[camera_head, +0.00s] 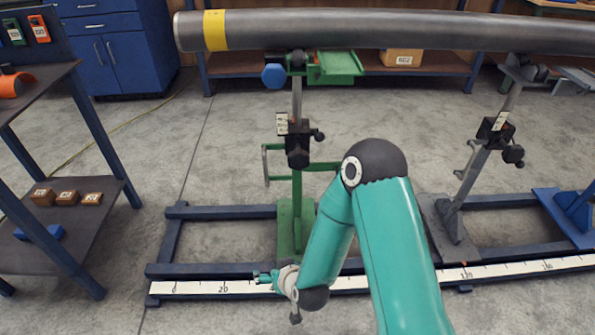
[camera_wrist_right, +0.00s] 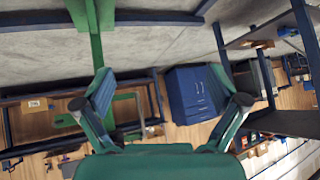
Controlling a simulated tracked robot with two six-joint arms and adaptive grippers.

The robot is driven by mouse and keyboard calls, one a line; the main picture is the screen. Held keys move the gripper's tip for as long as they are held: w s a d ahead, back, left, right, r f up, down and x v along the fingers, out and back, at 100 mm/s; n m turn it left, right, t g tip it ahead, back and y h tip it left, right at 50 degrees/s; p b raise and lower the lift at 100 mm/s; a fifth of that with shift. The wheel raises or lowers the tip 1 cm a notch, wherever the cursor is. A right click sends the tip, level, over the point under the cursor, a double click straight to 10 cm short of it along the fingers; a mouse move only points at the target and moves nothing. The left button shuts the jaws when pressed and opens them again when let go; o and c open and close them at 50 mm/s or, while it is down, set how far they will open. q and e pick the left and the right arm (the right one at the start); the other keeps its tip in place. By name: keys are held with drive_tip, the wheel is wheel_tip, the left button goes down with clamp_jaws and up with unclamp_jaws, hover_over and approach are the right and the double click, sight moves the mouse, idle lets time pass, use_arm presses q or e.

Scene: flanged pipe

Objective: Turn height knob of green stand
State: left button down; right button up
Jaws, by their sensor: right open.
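The green stand (camera_head: 297,195) stands upright on the blue base frame under the left part of the pipe. A black block (camera_head: 298,150) sits on its post, with a small black knob (camera_head: 319,136) on the block's right side. A blue hexagonal knob (camera_head: 274,76) is near the stand's top. My right gripper (camera_head: 262,278) is low by the front rail, left of the stand's foot and well below the knobs. In the right wrist view, its two fingers (camera_wrist_right: 162,77) are spread and empty. A green post (camera_wrist_right: 95,40) shows behind the left finger. My left gripper is out of view.
The grey pipe (camera_head: 380,31) with a yellow band lies across the top. A second, grey stand (camera_head: 475,165) is at the right. A dark shelf (camera_head: 75,200) with small boxes is at the left. A scale rail (camera_head: 215,288) runs along the front. Floor left of the stand is clear.

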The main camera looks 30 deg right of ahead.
drive_tip(key=w+d+r+t+h+b, duration=0.3)
drive_tip(key=w+d+r+t+h, duration=0.15)
drive_tip(key=d+r, duration=0.2)
drive_tip(key=m+t+h+b, duration=0.2)
drive_tip(key=h, duration=0.3)
approach(298, 163)
use_arm(q)
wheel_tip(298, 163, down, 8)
drive_tip(key=b, duration=0.1)
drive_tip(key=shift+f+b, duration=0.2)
drive_tip(key=shift+b, duration=0.15)
use_arm(e)
drive_tip(key=shift+y, duration=0.25)
drive_tip(key=x, duration=1.1)
drive_tip(key=shift+w+d+r, duration=0.1)
drive_tip(key=shift+d+r, duration=0.05)
drive_tip(key=shift+d, duration=0.1)
drive_tip(key=c, duration=1)
drive_tip(key=shift+a, duration=0.2)
drive_tip(key=shift+c, duration=0.7)
drive_tip(key=shift+d, duration=0.1)
drive_tip(key=shift+n, duration=0.4)
